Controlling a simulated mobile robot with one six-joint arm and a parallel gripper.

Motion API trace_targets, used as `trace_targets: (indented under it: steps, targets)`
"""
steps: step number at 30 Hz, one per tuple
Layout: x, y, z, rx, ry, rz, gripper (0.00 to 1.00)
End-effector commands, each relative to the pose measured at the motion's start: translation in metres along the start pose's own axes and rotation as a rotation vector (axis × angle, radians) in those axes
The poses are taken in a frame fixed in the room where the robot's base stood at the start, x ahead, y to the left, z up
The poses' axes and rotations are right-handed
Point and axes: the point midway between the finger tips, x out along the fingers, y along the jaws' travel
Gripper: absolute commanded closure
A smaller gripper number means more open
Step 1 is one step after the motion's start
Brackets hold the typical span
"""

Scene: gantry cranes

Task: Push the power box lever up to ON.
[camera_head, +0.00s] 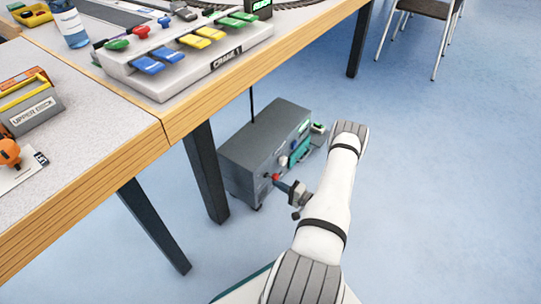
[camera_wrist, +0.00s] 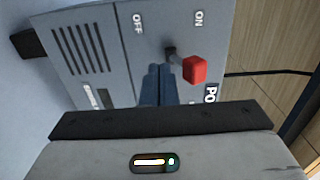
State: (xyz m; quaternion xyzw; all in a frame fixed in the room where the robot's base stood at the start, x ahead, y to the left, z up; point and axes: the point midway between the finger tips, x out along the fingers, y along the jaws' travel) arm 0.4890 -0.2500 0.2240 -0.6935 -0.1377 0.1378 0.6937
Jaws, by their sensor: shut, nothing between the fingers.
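The grey power box (camera_head: 262,140) stands on the floor under the table. Its red-tipped lever (camera_head: 275,177) sticks out of the front face. In the wrist view the box face (camera_wrist: 100,50) appears turned sideways, with OFF on the left and ON on the right. The red lever knob (camera_wrist: 195,70) is on the ON side of its dark pivot; I cannot tell whether it is at the end of its travel. My gripper (camera_wrist: 160,72) is shut and empty, its blue fingertips just left of the knob, on the OFF side. Contact with the lever is unclear. My gripper (camera_head: 281,182) also shows in the head view.
The wooden table edge (camera_head: 130,155) and dark table legs (camera_head: 205,170) are left of my arm. A crane control panel (camera_head: 185,60) with coloured levers sits on the table above the box. Blue floor on the right is open, with a chair (camera_head: 425,10) at the back.

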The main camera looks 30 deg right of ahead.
Motion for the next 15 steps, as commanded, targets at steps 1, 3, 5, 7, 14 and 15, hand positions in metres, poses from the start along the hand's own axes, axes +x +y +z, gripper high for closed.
trace_targets:
  steps: [1,3,5,7,14,15]
  targets:
    - [0.0,0.001,0.0,0.0,0.0,0.0,1.0]
    - [-0.003,0.001,0.0,0.0,0.001,0.0,1.0]
    - [-0.007,0.0,-0.001,0.0,0.001,0.0,1.0]
    - [-0.012,0.0,-0.001,0.0,0.002,0.0,1.0]
    - [-0.031,0.0,-0.001,-0.001,0.003,0.0,1.0]
    - [-0.034,0.0,-0.001,-0.001,0.002,0.0,1.0]
